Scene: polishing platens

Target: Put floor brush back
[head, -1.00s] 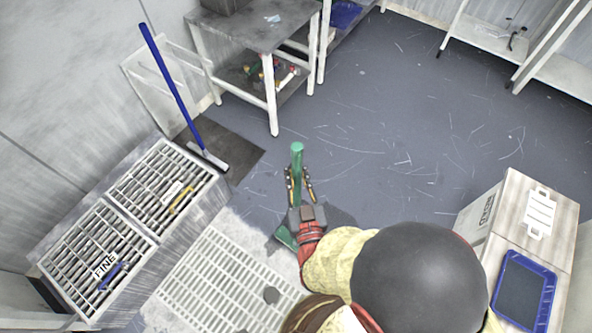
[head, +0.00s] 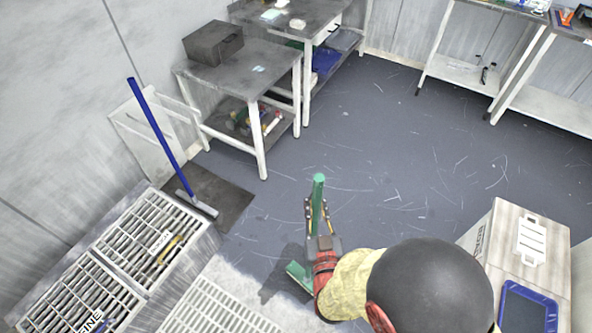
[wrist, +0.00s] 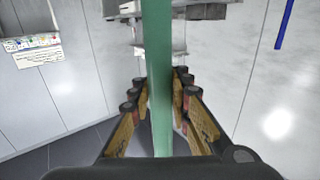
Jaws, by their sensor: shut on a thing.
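The floor brush has a green handle (head: 318,195) standing roughly upright and a green head (head: 297,276) low by the pale floor grating. My gripper (head: 317,209) is shut on the handle, with its top sticking out above the fingers. In the wrist view the handle (wrist: 160,80) runs top to bottom between the fingers (wrist: 160,92). My arm hides part of the brush's lower end.
A blue-handled squeegee (head: 157,133) leans by a white rack (head: 137,134) over a dark mat (head: 222,199). The middle floor is clear.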

